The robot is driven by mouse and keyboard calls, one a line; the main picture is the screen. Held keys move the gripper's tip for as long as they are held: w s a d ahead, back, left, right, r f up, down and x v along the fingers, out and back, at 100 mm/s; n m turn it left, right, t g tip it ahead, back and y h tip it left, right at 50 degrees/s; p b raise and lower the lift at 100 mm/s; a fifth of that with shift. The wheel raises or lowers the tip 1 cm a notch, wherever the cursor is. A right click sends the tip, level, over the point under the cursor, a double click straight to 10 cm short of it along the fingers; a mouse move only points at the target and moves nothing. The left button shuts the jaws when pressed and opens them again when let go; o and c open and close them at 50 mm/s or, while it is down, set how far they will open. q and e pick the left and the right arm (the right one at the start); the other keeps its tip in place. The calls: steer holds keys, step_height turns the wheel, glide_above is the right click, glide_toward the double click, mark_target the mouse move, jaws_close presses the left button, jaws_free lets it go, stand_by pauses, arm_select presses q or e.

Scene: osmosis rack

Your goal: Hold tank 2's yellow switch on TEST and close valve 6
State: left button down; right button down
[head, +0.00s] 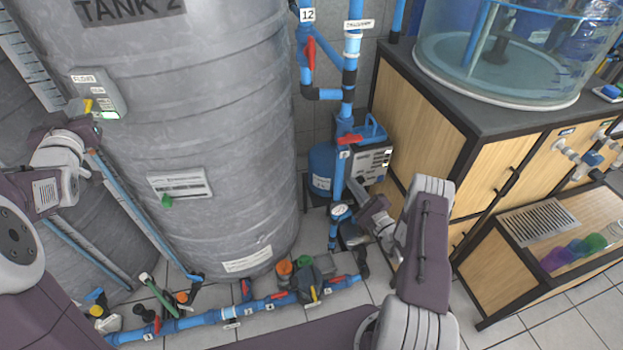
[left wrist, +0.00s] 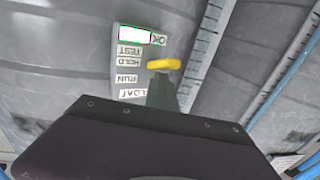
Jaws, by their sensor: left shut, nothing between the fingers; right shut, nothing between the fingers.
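Tank 2 (head: 230,110) is a large grey ribbed tank with a switch box (head: 98,93) on its left side. The left wrist view shows the box's panel upside down, with TEST, HOLD, RUN and FLOAT labels. The yellow switch (left wrist: 163,65) lies beside the TEST and HOLD labels; its exact setting is unclear. My left gripper (head: 77,112) is shut at the yellow switch (head: 88,105); contact is unclear. My right gripper (head: 357,184) is shut and empty beside the vertical blue pipe, below a red valve handle (head: 350,139). Its number tag is too small to read, so I cannot identify valve 6.
A blue pump unit (head: 372,160) stands behind the right gripper. Blue floor piping (head: 205,319) with several valves runs before the tank. A wooden cabinet (head: 420,110) carrying a clear tank (head: 510,85) stands at right. Some tiled floor (head: 550,325) is clear.

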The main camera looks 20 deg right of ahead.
arm_select(q)
steer(key=shift+f, duration=0.15)
step_height(320, 180, up, 9)
steer(key=p, duration=0.7)
steer(key=shift+f, duration=0.2)
steer(key=shift+w, duration=0.1)
steer(key=s+a, duration=0.1)
steer(key=s, duration=0.8)
steer(key=shift+a, duration=0.25)
steer(key=shift+w, duration=0.1)
